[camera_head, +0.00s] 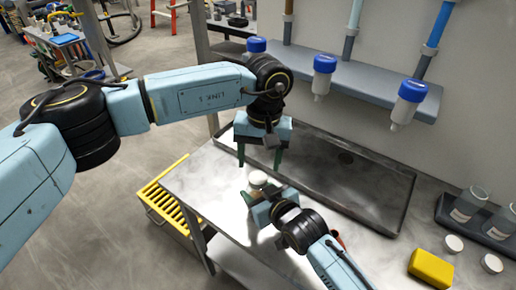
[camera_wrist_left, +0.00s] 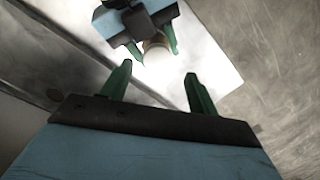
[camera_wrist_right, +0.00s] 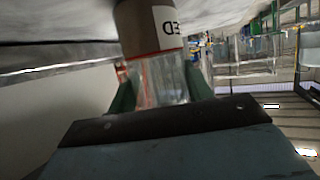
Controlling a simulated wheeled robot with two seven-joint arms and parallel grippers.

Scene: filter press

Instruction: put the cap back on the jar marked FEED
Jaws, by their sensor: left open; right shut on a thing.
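My right gripper (camera_head: 264,205) is shut on a clear jar near the front edge of the metal table. In the right wrist view the jar (camera_wrist_right: 150,35) has brown contents, a red line and a white label, upside down there, with letters ending in "ED". Its pale round top (camera_head: 258,178) shows in the head view; I cannot tell whether that is a cap. My left gripper (camera_head: 260,160) is open and empty, pointing down, above and beyond the jar. Two loose white caps, a nearer one (camera_head: 492,263) and a farther one (camera_head: 453,243), lie on the table at the right.
A yellow block (camera_head: 431,267) lies by the caps. A dark rack (camera_head: 447,208) holds two labelled glass jars. A wide shallow metal tray (camera_head: 345,185) fills the back of the table. Blue-capped filter housings (camera_head: 324,66) hang above it. A yellow slatted crate (camera_head: 165,200) stands left of the table.

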